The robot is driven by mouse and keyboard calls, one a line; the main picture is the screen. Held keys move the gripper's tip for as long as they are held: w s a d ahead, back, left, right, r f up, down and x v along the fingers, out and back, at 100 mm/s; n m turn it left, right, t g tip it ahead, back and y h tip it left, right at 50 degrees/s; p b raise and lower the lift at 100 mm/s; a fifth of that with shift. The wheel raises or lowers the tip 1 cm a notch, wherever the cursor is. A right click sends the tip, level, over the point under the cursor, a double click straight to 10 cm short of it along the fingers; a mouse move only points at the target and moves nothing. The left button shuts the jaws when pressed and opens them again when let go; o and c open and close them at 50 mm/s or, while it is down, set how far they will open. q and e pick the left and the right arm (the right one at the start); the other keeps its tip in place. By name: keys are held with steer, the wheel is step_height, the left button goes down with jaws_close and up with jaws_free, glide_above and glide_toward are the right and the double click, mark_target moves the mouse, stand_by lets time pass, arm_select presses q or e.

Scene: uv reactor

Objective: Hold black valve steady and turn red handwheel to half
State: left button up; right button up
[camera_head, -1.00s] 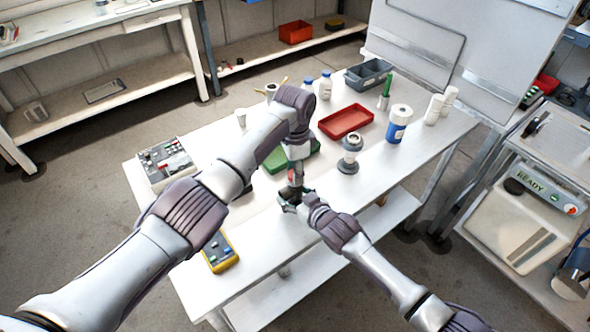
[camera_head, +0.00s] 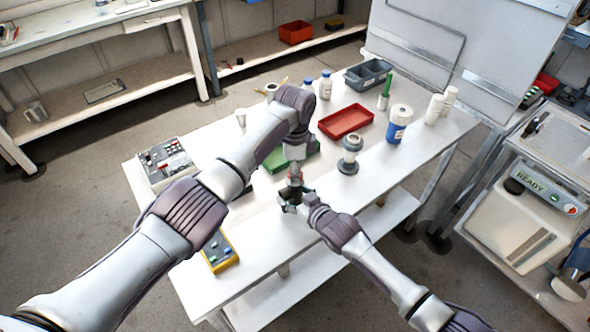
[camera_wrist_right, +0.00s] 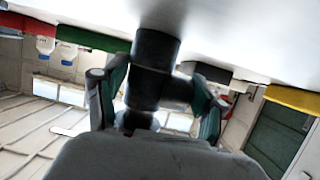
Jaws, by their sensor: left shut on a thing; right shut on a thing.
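The black valve (camera_wrist_right: 153,75) stands on the white table and fills the middle of the right wrist view, which is tilted over. My right gripper (camera_wrist_right: 155,95) is shut on it, with one finger on each side of the valve body. In the head view my right gripper (camera_head: 292,198) is low at the valve, near the table's front edge. My left gripper (camera_head: 295,175) points down from above and is shut on the red handwheel (camera_head: 295,177), of which only a small red part shows. The handwheel's exact angle is hidden.
A grey metal fitting (camera_head: 350,155) stands right of the grippers. A green tray (camera_head: 305,150) lies behind, partly under my left arm, with a red tray (camera_head: 346,121) beyond. A yellow meter (camera_head: 220,253) lies front left and a control box (camera_head: 166,162) at the left edge.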

arm_select(q)
steer(key=shift+a, duration=0.15)
arm_select(e)
steer(key=shift+d+f, duration=0.1)
arm_select(q)
steer(key=o, duration=1.2)
steer(key=shift+c, duration=0.2)
step_height(320, 180, up, 12)
arm_select(e)
steer(key=o, duration=1.5)
steer(key=shift+c, duration=0.2)
